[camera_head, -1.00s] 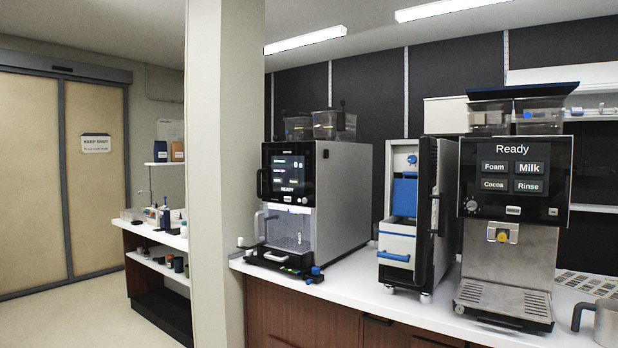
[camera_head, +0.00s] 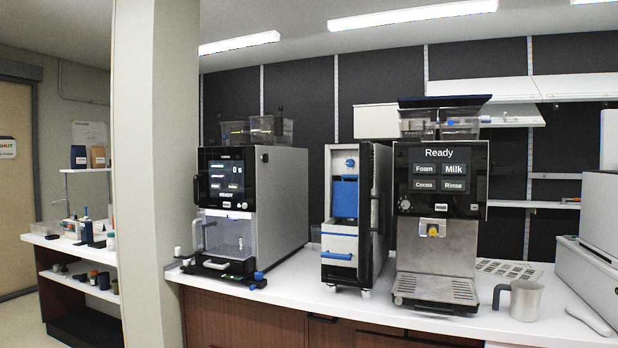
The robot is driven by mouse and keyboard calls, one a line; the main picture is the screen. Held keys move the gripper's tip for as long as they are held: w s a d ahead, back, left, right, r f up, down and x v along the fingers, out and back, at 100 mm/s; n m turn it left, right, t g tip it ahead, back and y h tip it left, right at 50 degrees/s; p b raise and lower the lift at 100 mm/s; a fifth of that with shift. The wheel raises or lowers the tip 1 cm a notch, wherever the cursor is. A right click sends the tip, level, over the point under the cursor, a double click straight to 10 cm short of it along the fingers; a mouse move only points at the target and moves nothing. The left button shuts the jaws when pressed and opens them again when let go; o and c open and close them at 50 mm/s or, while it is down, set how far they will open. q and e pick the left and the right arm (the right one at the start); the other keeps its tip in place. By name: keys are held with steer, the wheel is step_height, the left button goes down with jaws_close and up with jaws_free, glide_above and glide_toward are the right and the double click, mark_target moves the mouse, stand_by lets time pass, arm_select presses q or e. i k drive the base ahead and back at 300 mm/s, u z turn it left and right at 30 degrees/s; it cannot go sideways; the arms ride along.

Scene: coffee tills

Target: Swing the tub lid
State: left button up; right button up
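Clear tubs (camera_head: 418,127) stand on top of the right coffee machine (camera_head: 437,230), whose screen reads Ready with Foam, Milk, Cocoa and Rinse. A dark blue flat lid (camera_head: 445,101) lies over these tubs; I cannot tell whether it is closed or raised. Other clear tubs (camera_head: 271,130) sit on top of the left coffee machine (camera_head: 282,200); I cannot make out a lid on them. Neither of my grippers is in view.
A tall machine with a blue panel (camera_head: 344,197) and an open dark door stands between the two machines. A metal jug (camera_head: 525,300) is on the white counter (camera_head: 400,327) at right. A pale column (camera_head: 155,180) rises at left.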

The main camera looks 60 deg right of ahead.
mark_target(345, 194)
steer(key=z, duration=0.3)
steer(key=i, duration=1.9)
steer(key=z, duration=0.85)
